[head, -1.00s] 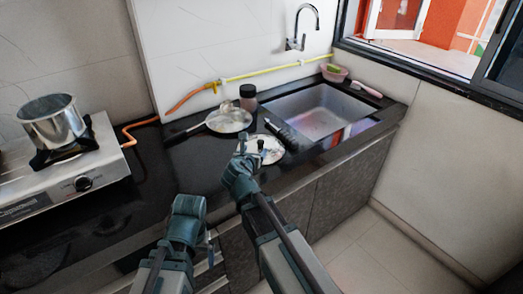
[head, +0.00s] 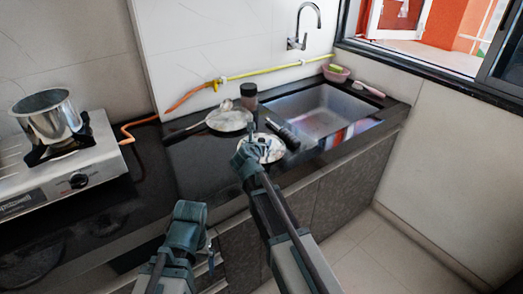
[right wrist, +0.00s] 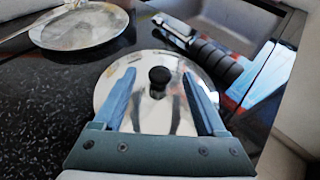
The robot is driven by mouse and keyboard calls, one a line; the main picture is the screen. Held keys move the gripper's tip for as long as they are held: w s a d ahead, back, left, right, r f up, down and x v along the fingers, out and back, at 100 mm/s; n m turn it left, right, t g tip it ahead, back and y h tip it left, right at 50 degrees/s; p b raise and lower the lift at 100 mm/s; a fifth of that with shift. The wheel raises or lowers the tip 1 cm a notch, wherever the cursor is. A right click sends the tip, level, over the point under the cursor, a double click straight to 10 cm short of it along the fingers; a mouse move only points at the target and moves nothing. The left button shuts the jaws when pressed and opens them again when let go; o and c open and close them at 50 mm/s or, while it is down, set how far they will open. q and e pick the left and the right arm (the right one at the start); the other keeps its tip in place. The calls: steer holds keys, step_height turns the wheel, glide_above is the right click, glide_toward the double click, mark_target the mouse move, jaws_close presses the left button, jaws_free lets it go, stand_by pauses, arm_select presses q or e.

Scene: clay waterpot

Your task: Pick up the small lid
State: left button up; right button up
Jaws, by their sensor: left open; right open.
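A round shiny lid (head: 274,151) with a black knob lies flat on the dark counter in front of the sink. The same lid in the right wrist view (right wrist: 140,108) shows its knob upright near the middle. My right gripper (head: 253,140) is over the lid and partly hides it. In the right wrist view the right gripper (right wrist: 158,77) is open, with one finger on each side of the knob and a gap on both sides. My left gripper (head: 187,214) is open, lower and nearer, away from the lid.
A pan (head: 229,119) with a dark handle and a brown jar (head: 248,97) stand behind the lid. A black-handled tool (head: 283,132) lies close to its right, by the sink (head: 322,110). A steel pot (head: 47,117) stands on the stove (head: 50,180) at left.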

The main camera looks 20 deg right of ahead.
steer(key=shift+w+d, duration=0.1)
steer(key=shift+w, duration=0.05)
steer(key=shift+c, duration=0.3)
jaws_close()
steer(key=shift+r+p, duration=0.65)
steer(key=shift+p, duration=0.05)
step_height(320, 180, up, 3)
steer(key=p, duration=0.3)
steer(key=s+a, duration=0.2)
steer(key=s, duration=0.2)
steer(key=s+a, duration=0.2)
steer(key=s, duration=0.2)
steer(key=s+a, duration=0.3)
steer(key=s, duration=0.1)
steer(key=shift+s+r+p, duration=0.25)
steer(key=shift+s+p, duration=0.05)
steer(key=shift+s, duration=0.1)
steer(key=shift+s+a, duration=0.4)
steer(key=shift+s, duration=0.2)
